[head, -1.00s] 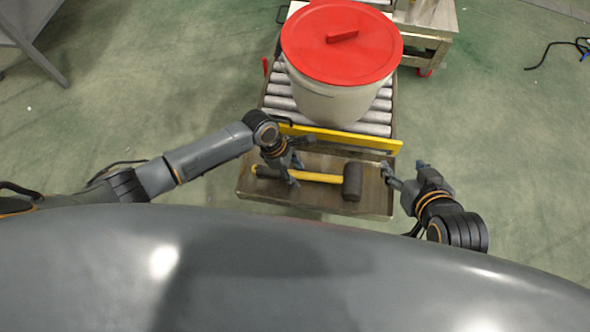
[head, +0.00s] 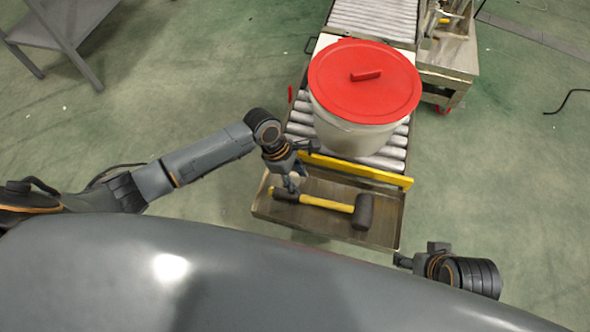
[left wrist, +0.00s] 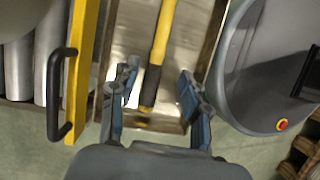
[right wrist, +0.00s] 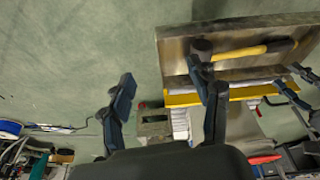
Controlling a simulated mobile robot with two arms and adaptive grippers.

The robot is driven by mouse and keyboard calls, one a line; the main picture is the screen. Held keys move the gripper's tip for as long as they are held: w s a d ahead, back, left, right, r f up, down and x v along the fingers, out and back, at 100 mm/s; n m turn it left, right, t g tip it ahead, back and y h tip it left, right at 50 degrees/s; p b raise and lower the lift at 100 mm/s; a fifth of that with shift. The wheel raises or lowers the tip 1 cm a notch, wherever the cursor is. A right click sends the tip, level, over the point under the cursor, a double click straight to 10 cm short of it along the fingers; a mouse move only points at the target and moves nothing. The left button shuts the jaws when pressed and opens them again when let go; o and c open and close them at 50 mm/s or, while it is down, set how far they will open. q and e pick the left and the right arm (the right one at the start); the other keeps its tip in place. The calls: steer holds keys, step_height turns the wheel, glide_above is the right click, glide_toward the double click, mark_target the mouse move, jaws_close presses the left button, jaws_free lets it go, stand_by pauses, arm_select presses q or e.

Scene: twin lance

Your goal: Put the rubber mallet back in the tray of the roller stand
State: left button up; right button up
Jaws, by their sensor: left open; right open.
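The rubber mallet (head: 325,203) has a yellow handle with a dark grip and a black head. It lies in the metal tray (head: 340,187) at the near end of the roller stand, head to the right. My left gripper (head: 292,185) is open over the grip end of the handle. In the left wrist view the dark grip shows between the spread fingers (left wrist: 157,85); I cannot tell whether they touch it. My right gripper (head: 402,262) is open and empty, off the tray's near right corner. The mallet also shows in the right wrist view (right wrist: 240,52).
A white bucket (head: 350,135) with a red lid (head: 365,80) stands on the rollers behind the tray. A yellow bar (head: 356,169) separates rollers and tray. A metal cart (head: 450,60) is at the back right.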

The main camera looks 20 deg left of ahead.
arm_select(q)
steer(key=s+d+r+m+t, duration=0.25)
steer(key=s+m, duration=0.35)
steer(key=m, duration=0.4)
steer(key=s+a+r+m+y, duration=0.1)
steer(key=s+a+m+y, duration=0.1)
steer(key=s+a+m, duration=0.2)
steer(key=s+a+r+m+t+y, duration=0.1)
steer(key=s+a+m, duration=0.3)
steer(key=a, duration=0.4)
steer(key=shift+s+a+r+m+y, duration=0.15)
steer(key=shift+a+r+m+y, duration=0.2)
steer(key=shift+m+y, duration=0.35)
arm_select(e)
steer(key=x, duration=0.3)
steer(key=shift+f, duration=0.2)
arm_select(q)
steer(key=shift+a, duration=0.1)
arm_select(e)
steer(key=shift+a, duration=0.1)
